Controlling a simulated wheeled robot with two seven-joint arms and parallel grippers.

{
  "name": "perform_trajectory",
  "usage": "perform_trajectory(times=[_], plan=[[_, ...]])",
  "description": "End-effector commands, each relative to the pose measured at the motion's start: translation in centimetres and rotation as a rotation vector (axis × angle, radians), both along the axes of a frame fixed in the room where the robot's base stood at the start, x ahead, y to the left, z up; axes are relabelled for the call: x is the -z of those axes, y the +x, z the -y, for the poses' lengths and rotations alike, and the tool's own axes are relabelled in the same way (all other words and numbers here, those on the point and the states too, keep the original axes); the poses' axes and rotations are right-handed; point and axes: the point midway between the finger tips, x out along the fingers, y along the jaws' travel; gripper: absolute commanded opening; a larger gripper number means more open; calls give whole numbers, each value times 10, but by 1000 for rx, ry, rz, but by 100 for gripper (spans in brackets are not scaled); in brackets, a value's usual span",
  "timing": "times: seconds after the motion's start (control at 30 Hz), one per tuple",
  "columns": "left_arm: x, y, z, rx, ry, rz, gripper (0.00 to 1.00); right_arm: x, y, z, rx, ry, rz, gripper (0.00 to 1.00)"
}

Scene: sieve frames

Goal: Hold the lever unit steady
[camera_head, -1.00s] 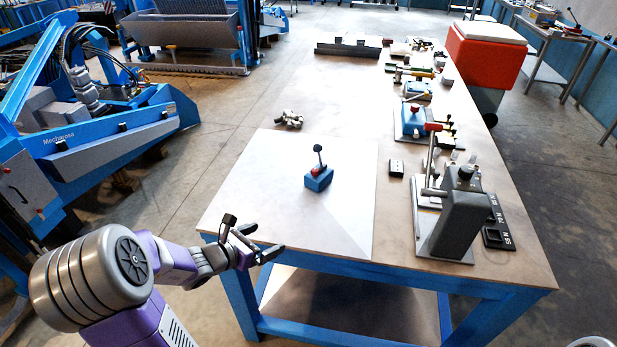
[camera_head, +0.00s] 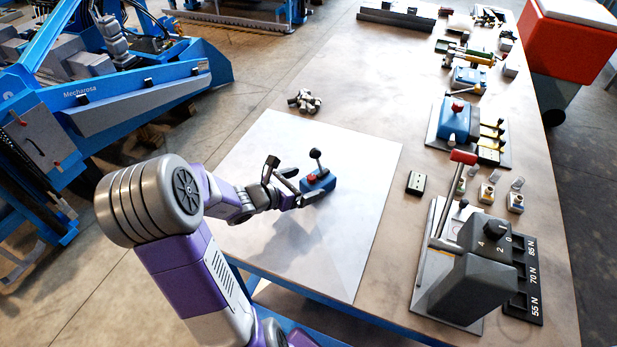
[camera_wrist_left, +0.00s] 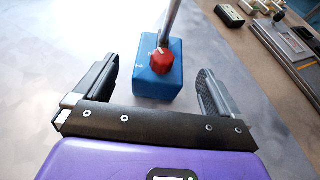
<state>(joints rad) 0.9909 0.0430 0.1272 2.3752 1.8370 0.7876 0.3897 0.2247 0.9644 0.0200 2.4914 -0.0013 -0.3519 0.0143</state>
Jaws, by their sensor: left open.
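The lever unit (camera_head: 320,181) is a small blue box with a red knob and a dark lever with a ball on top. It stands upright on the pale mat (camera_head: 352,262). My left gripper (camera_head: 292,184) is open, its fingers close to the near left side of the unit. In the left wrist view the blue lever unit (camera_wrist_left: 158,80) is ahead, roughly between the two open fingers of my left gripper (camera_wrist_left: 158,95). Gaps show on both sides of the box, so the fingers do not appear to touch it. My right gripper is not in view.
A grey press-like device (camera_head: 478,275) with a red-handled lever stands at the right. A small black box (camera_head: 415,183), a blue device (camera_head: 457,120) and other items line the table's right side. Grey metal pieces (camera_head: 304,101) lie behind the mat. The mat is otherwise clear.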

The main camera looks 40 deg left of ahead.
Motion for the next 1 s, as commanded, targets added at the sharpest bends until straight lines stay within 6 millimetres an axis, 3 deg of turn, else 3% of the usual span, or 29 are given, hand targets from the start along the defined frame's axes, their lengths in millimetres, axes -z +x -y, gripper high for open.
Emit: perform_trajectory(times=[0.4,0.77,1.0], plan=[[23,52,8,2,-1,1,98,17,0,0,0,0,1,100],[24,59,8,1,1,0,98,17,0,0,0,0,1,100],[24,58,8,1,0,0,64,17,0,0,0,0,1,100]])
